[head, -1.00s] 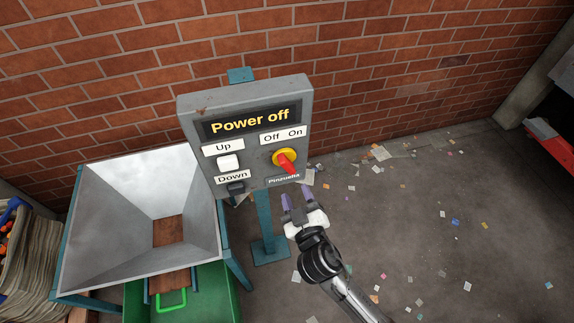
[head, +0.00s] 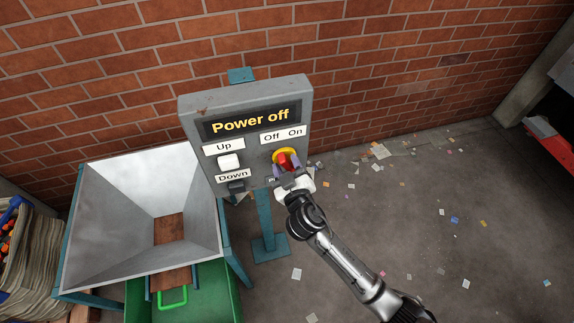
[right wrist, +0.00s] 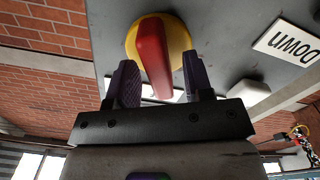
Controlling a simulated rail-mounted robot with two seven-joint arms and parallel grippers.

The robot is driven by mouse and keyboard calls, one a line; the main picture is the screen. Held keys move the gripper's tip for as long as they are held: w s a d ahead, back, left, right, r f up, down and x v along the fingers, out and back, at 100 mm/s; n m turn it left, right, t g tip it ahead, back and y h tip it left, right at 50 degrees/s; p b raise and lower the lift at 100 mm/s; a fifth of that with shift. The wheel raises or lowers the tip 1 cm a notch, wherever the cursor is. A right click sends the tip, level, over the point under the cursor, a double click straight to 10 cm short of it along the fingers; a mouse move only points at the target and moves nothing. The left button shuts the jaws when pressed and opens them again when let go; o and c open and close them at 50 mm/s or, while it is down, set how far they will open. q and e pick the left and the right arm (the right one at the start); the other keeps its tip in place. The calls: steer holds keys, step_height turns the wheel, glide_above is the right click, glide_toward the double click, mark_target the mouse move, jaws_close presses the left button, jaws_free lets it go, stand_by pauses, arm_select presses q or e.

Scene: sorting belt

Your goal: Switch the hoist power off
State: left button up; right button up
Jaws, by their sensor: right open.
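The grey control box (head: 190,130) stands on a teal post, and its display (head: 250,121) reads "Power off". The red switch handle (head: 283,158) sits on a yellow disc (head: 292,153), under the "Off" and "On" labels (head: 283,135). My right gripper (head: 286,169) is open at the switch and partly hides the handle. In the right wrist view the red handle (right wrist: 153,50) lies between the two dark fingers (right wrist: 159,72), with a gap on each side. My left gripper is not in view.
A white "Up" button (head: 228,161) and a dark "Down" button (head: 236,187) are left of the switch. A metal hopper (head: 110,215) stands left of the post above a green bin (head: 220,300).

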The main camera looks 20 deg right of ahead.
steer(key=shift+c, duration=0.3)
jaws_close()
steer(key=shift+n+p, duration=0.4)
steer(key=shift+n, duration=0.4)
steer(key=shift+a+n, duration=0.1)
steer(key=shift+n, duration=0.6)
steer(key=shift+o, duration=0.3)
jaws_free()
